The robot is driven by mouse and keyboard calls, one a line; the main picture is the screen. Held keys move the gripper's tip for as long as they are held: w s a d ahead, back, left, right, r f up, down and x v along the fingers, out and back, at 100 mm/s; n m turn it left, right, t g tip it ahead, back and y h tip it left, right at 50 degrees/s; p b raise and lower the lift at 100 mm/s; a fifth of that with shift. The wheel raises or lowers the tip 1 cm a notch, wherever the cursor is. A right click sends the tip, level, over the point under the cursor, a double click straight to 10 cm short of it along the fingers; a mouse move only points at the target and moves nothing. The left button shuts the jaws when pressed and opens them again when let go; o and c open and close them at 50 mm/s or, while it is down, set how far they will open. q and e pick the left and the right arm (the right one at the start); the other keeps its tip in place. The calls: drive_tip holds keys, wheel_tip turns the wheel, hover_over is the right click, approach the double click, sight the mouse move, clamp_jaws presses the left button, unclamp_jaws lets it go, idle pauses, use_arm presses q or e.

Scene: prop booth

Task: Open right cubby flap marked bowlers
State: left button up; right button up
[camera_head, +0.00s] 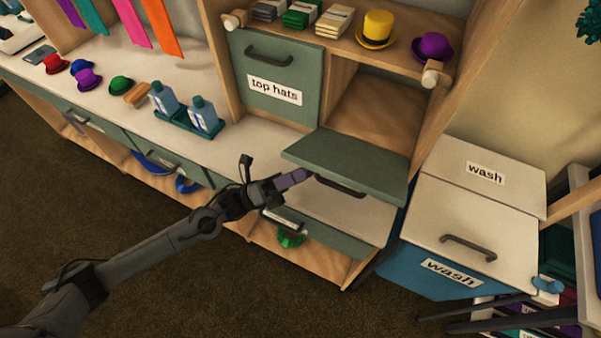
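The right cubby flap (345,160) is a green panel swung down and outward, so the wooden cubby (375,112) above it is open and looks empty. Its dark handle (340,187) is at the outer edge. No "bowlers" label shows on the side I see. My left gripper (303,176), with purple fingertips, is at the left end of that handle. I cannot tell whether its fingers are closed or whether they touch the handle. The left flap (275,85), marked "top hats", is shut. My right gripper is not in view.
A yellow top hat (377,27) and a purple bowler (433,46) sit on the shelf above. Blue bottles (204,114) and small hats (88,78) stand on the counter to the left. A "wash" bin (465,225) stands close on the right.

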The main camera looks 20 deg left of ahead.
use_arm(q)
drive_tip(key=s+a+f+b, duration=0.2)
drive_tip(key=a+f+b, duration=0.3)
drive_tip(key=a+f, duration=0.2)
drive_tip(key=shift+v, duration=0.9)
drive_tip(key=shift+a+r, duration=0.1)
drive_tip(key=shift+a, duration=0.05)
idle(0.7)
